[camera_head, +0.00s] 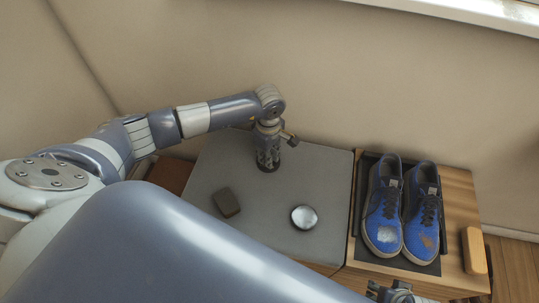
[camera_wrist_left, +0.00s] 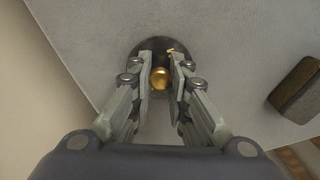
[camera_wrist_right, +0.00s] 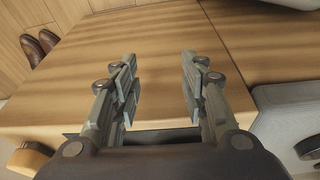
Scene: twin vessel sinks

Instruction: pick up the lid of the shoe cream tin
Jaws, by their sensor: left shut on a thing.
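A dark round lid (camera_wrist_left: 148,46) with a gold knob (camera_wrist_left: 160,77) lies beneath my left gripper (camera_wrist_left: 160,72) in the left wrist view. The gripper's two fingers are shut on the knob, one on each side. In the head view my left gripper (camera_head: 268,162) points straight down at the back of the grey mat, over the dark disc. Whether the lid sits on a tin or on the mat I cannot tell. A round dish with a white top (camera_head: 304,217) stands apart, nearer the front. My right gripper (camera_wrist_right: 158,85) is open and empty above a wooden surface.
A dark block (camera_head: 227,202) lies on the grey mat (camera_head: 215,165), left of the white-topped dish. Blue shoes (camera_head: 384,212) with pale and brown patches stand on a black mat at the right. A wooden brush (camera_head: 474,250) lies beside them. Brown shoes (camera_wrist_right: 38,46) show in the right wrist view.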

